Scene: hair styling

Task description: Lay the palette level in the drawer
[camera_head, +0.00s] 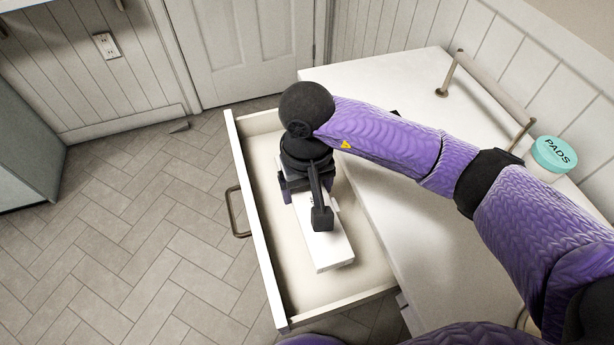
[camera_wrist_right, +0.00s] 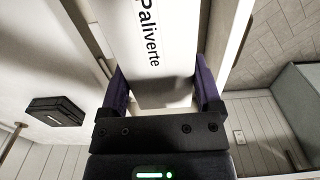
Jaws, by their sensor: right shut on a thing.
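The palette is a flat white slab (camera_head: 332,249) in the head view. It lies within the outline of the open drawer (camera_head: 262,225), its long side running roughly along the drawer. The right wrist view shows the palette (camera_wrist_right: 155,20) with "Paliverte" lettering, between the two purple fingers. My right gripper (camera_wrist_right: 163,92) is shut on it, and in the head view the gripper (camera_head: 308,195) is over the drawer and hides the palette's far end. I cannot tell whether the palette touches the drawer floor. My left gripper is not in view.
The white counter top (camera_head: 400,82) adjoins the drawer on the right. It bears a rail (camera_head: 490,85) and a teal-lidded pads tub (camera_head: 553,154). A black object (camera_wrist_right: 58,110) shows in the wrist view. The drawer handle (camera_head: 235,212) faces open tiled floor.

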